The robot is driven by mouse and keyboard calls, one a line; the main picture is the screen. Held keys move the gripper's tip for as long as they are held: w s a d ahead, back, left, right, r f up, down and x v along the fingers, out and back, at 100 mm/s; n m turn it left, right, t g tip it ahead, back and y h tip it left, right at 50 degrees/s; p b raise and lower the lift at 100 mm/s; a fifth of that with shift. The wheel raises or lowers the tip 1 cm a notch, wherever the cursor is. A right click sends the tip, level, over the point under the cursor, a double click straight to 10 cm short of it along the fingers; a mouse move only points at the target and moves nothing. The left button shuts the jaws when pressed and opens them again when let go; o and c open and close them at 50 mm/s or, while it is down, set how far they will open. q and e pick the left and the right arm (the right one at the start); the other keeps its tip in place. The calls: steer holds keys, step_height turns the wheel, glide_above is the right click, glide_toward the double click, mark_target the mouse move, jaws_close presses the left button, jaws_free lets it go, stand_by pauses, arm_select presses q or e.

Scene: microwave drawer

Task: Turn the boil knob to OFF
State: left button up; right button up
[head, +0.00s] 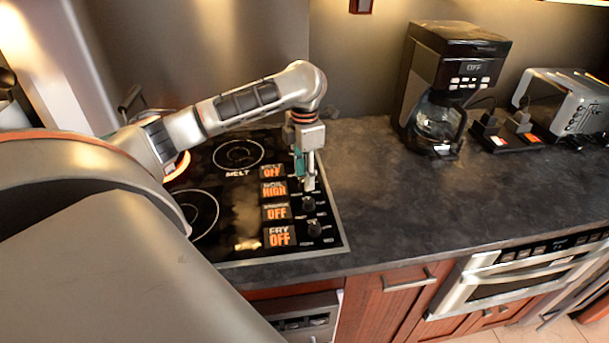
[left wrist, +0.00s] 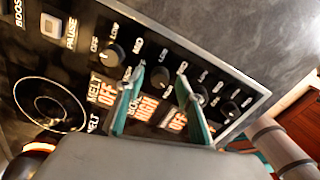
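The black cooktop (head: 335,250) has a column of knobs along its right edge, each beside a lit label. The boil label (head: 273,190) reads HIGH; the other three read OFF. My left gripper (head: 308,184) points down over the knob beside that label and hides it in the head view. In the left wrist view, my left gripper (left wrist: 162,70) has its teal fingers apart, with the boil knob (left wrist: 160,77) between the tips. I cannot tell whether they touch it. My right gripper is not in view.
A burner (head: 178,167) glows red behind my left arm. Neighbouring knobs (head: 309,203) (left wrist: 112,53) sit close on both sides of the boil knob. A coffee maker (head: 455,75) and toaster (head: 560,100) stand farther right. The dark counter (head: 400,195) between is clear.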

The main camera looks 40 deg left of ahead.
arm_select(q)
steer(key=shift+f, duration=0.3)
jaws_close()
